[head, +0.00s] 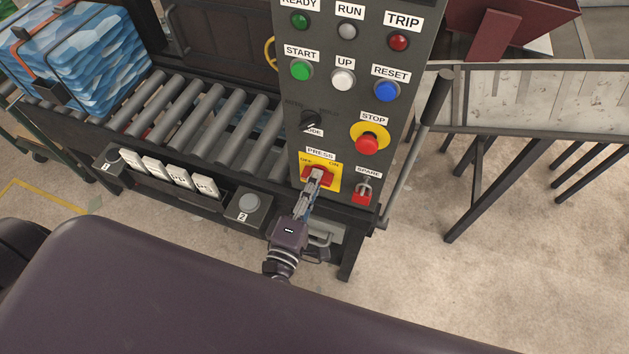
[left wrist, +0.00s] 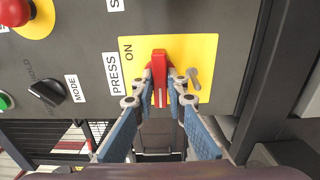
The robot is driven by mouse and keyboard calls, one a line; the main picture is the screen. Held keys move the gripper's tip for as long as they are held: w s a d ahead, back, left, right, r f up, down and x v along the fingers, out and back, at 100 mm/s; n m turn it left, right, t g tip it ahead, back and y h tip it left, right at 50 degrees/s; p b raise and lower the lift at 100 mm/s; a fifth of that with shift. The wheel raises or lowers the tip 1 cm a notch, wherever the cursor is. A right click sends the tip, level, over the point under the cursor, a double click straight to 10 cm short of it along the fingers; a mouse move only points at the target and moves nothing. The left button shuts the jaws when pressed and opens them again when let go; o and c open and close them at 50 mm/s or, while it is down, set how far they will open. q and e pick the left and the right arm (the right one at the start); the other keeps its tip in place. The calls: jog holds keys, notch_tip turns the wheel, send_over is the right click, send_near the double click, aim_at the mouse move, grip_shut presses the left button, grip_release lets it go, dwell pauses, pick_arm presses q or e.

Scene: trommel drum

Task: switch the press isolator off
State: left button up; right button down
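The press isolator (head: 326,173) is a red handle on a yellow plate low on the grey control panel. OFF is printed at the plate's left and ON at its right. In the left wrist view the red handle (left wrist: 159,62) runs upright in the picture, with a pale line near its lower end. ON shows at the upper left of the plate; OFF is out of sight there. My left gripper (left wrist: 161,84) has its fingertips close on both sides of the handle, apparently gripping it. In the head view this gripper (head: 316,180) partly covers the handle. My right gripper is not in view.
Above the isolator are a black mode knob (head: 311,120) and a red STOP button (head: 367,145) on yellow. A red SPARE switch (head: 362,195) sits close to its right. A roller conveyor (head: 200,110) with a blue wrapped load (head: 90,50) stands left.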

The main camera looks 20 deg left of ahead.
pick_arm(q)
jog(key=o, duration=0.4)
jog(key=shift+s+f, duration=0.1)
jog(key=shift+s, duration=0.05)
jog(key=s, duration=0.7)
jog(key=shift+s+a, duration=0.15)
jog(key=shift+s, duration=0.25)
